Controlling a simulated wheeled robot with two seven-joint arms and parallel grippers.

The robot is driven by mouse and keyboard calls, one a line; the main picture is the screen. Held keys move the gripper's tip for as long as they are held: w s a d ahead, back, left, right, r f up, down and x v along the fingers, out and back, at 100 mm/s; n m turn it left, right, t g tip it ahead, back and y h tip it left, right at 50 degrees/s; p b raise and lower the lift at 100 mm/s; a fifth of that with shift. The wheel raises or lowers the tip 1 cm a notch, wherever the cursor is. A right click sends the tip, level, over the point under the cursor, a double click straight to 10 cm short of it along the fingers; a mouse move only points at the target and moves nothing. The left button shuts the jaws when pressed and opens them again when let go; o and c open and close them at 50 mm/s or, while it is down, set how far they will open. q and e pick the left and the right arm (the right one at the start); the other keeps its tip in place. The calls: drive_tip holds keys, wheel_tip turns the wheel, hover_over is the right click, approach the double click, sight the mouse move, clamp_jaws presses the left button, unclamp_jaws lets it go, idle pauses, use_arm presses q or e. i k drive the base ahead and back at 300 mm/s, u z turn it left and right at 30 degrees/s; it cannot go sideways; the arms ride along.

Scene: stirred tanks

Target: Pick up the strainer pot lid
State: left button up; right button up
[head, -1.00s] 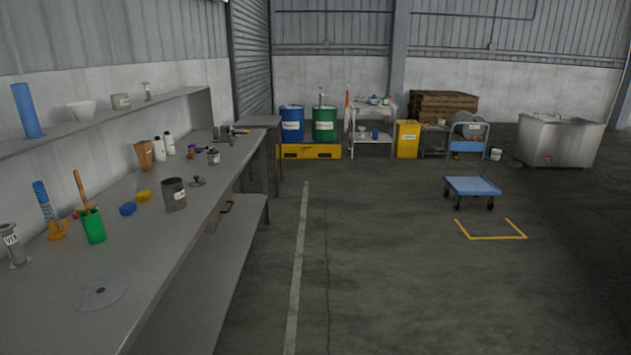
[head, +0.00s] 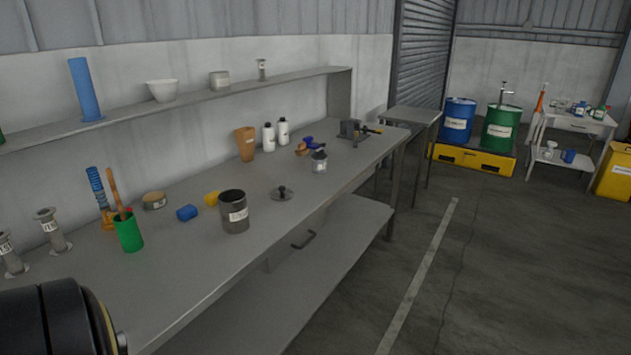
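A small flat grey lid with a dark knob (head: 283,192) lies on the workbench, near its front edge. It looks like the strainer pot lid, though no label on it can be read. A dark grey pot with a white label (head: 235,212) stands upright just left of the lid and apart from it. The label is too small to read. Neither gripper is in view. A black rounded part with a yellow ring at the bottom left corner appears to be part of my arm.
The workbench (head: 330,178) carries a green cup (head: 128,232), blue block (head: 187,212), yellow block (head: 212,198), brown beaker (head: 245,143), white bottles (head: 268,137) and a labelled jar (head: 320,162). A shelf (head: 200,102) runs above. Floor right of the bench is clear.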

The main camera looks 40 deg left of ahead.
sight(282, 195)
drive_tip(key=u, duration=0.35)
drive_tip(key=i, duration=1.9)
drive_tip(key=u, duration=2.05)
drive_tip(key=i, duration=0.95)
drive_tip(key=u, duration=0.9)
